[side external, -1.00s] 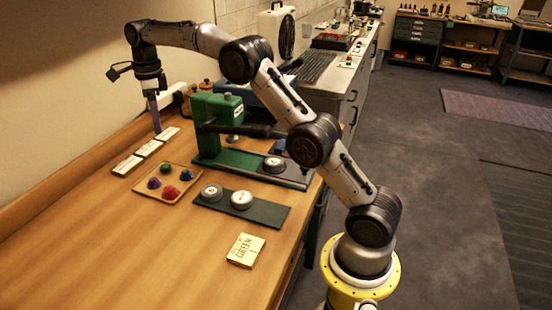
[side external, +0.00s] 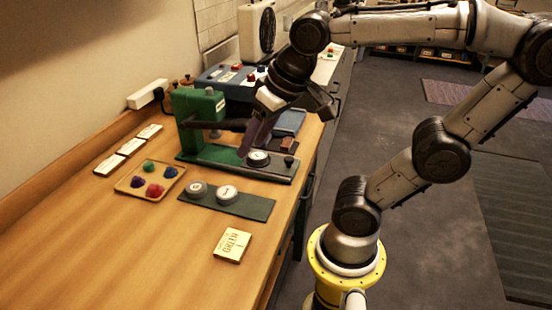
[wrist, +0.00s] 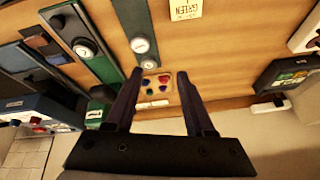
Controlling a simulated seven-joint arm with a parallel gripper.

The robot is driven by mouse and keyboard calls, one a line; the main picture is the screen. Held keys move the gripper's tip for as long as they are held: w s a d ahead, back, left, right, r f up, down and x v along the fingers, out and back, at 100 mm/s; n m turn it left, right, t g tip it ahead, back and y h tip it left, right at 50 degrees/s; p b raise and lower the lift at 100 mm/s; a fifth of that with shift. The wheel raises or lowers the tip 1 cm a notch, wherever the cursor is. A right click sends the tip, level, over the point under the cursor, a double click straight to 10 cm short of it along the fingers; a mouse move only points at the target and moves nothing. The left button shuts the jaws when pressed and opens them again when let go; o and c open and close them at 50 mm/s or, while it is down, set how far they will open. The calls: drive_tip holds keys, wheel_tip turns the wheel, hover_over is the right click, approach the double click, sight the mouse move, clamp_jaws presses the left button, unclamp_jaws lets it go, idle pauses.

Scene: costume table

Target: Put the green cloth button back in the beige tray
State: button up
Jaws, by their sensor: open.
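The beige tray (side external: 128,189) lies on the wooden table at the left. It holds several small coloured cloth buttons. The green cloth button (side external: 148,165) sits in its far part, near a blue (side external: 171,172), a purple (side external: 138,182) and a red one (side external: 155,190). The tray also shows small between my fingers in the wrist view (wrist: 151,76). My gripper (side external: 250,142) is open and empty, pointing down over the base of the green press (side external: 199,104), well right of the tray. The fingers also show apart in the wrist view (wrist: 160,73).
A dark green strip (side external: 258,207) with two round dies lies in front of the press. Another round die (side external: 258,159) is on the press base. A card reading GREEN (side external: 232,245) lies at the front. White labels (side external: 130,147) lie behind the tray. The left front table is clear.

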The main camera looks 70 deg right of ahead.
drive_tip(key=s+f+n, duration=0.1)
drive_tip(key=s, duration=0.1)
drive_tip(key=s+f+n, duration=0.2)
drive_tip(key=shift+s+a+f+t, duration=0.1)
drive_tip(key=shift+a+f+t, duration=0.05)
drive_tip(key=shift+f+t, duration=0.15)
